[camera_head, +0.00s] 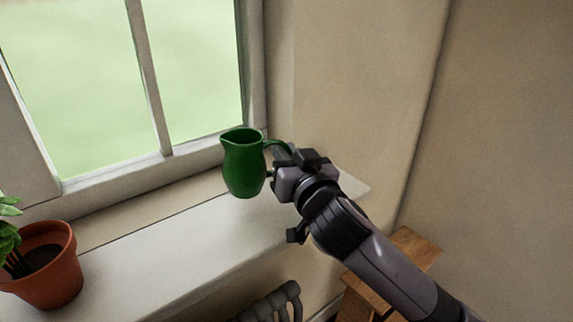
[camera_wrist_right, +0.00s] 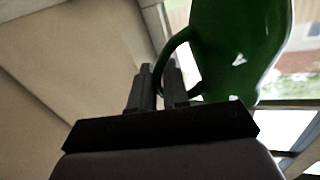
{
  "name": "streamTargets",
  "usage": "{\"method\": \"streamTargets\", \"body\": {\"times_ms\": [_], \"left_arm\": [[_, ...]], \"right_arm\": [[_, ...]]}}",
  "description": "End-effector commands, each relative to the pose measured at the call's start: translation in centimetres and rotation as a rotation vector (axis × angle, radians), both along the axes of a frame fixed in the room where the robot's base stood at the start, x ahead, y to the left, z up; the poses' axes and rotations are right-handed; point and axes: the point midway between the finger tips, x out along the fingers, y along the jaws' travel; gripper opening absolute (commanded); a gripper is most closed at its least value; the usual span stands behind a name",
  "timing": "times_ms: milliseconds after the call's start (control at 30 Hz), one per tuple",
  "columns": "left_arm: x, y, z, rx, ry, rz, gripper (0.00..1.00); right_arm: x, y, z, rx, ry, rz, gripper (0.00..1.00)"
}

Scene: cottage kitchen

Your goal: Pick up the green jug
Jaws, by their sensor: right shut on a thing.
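The green jug (camera_head: 244,165) is upright at the window sill, with its spout to the left and its handle to the right. My right gripper (camera_head: 279,161) comes in from the right and is shut on the jug's handle. In the right wrist view the two fingers (camera_wrist_right: 159,88) close around the handle, and the green jug (camera_wrist_right: 240,45) fills the upper right. I cannot tell for sure whether the jug's base touches the sill. My left gripper is not in view.
The white window sill (camera_head: 190,247) runs below the window. A potted plant in a terracotta pot (camera_head: 57,283) stands at the left end. A wooden piece of furniture (camera_head: 415,250) is at the lower right. The wall is close on the right.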

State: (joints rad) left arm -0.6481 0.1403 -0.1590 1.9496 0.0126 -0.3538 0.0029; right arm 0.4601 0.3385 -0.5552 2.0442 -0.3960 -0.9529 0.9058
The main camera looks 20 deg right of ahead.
Motion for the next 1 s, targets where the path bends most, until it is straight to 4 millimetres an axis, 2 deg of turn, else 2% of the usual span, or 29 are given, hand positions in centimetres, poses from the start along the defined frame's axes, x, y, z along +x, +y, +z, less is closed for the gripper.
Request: {"method": "streamTargets", "body": {"times_ms": [33, 500, 1000], "left_arm": [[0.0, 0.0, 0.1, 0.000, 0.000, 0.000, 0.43], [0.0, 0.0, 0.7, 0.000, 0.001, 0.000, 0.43], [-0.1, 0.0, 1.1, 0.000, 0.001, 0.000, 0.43]], "right_arm": [[0.0, 0.1, 1.1, 0.004, -0.008, 0.002, 0.00], [0.0, 0.0, 7.7, 0.004, -0.009, 0.002, 0.00], [0.0, 0.0, 13.6, 0.004, -0.007, 0.001, 0.00]]}}
